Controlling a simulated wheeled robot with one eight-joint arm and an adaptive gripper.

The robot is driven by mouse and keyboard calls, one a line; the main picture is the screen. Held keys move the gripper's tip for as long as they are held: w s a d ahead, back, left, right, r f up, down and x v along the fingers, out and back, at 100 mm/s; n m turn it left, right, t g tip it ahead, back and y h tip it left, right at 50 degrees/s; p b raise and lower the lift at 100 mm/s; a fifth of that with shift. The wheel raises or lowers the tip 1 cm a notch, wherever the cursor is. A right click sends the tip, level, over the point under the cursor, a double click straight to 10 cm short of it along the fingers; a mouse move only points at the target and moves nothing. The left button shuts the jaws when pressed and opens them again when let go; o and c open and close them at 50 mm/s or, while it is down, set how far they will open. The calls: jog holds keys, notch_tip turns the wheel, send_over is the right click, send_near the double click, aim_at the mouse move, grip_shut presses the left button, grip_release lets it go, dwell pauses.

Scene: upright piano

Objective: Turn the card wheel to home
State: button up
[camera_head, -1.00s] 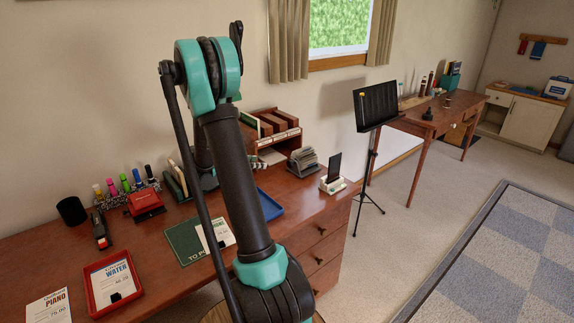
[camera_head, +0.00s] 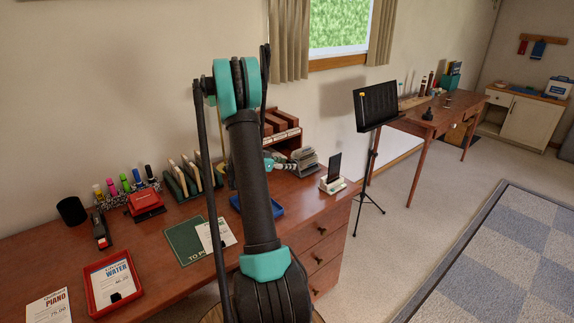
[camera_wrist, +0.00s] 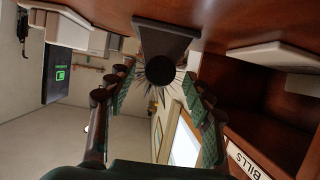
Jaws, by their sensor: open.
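The card wheel (camera_head: 305,159) with its fan of grey-white cards stands on the desk, right of the wooden letter sorter. My gripper (camera_head: 277,163) is just left of it, partly hidden by my arm. In the wrist view the card wheel's round dark knob (camera_wrist: 160,68) faces me, with cards (camera_wrist: 160,92) fanned behind it. My gripper (camera_wrist: 158,86) is open, its green-padded fingers spread on both sides of the knob. The picture does not show clear contact. The writing on the cards is too small to read.
The wooden sorter (camera_head: 285,138) stands close by; its BILLS label (camera_wrist: 243,160) shows in the wrist view. A phone on a white dock (camera_head: 334,183) stands to the right. A blue tray (camera_head: 276,209) lies in front. The desk's front right (camera_head: 310,207) is clear.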

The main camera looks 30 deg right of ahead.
jog(key=shift+d+f, duration=0.2)
jog(key=shift+d, duration=0.25)
jog(key=c, duration=1.1)
jog(key=shift+c, duration=0.2)
jog(key=n+g, duration=0.2)
jog(key=n, duration=0.1)
jog(key=n+g, duration=0.1)
jog(key=shift+w+f+n+h, duration=0.1)
jog(key=shift+w+n+h, duration=0.25)
jog(key=shift+n+h, duration=0.05)
jog(key=n+g, duration=0.1)
jog(key=n, duration=0.1)
jog(key=shift+w+f+n+g+h, duration=0.1)
jog(key=shift+n+g+h, duration=0.2)
jog(key=shift+f+n+g+h, duration=0.1)
jog(key=shift+n+g+h, duration=0.4)
jog(key=shift+n, duration=0.8)
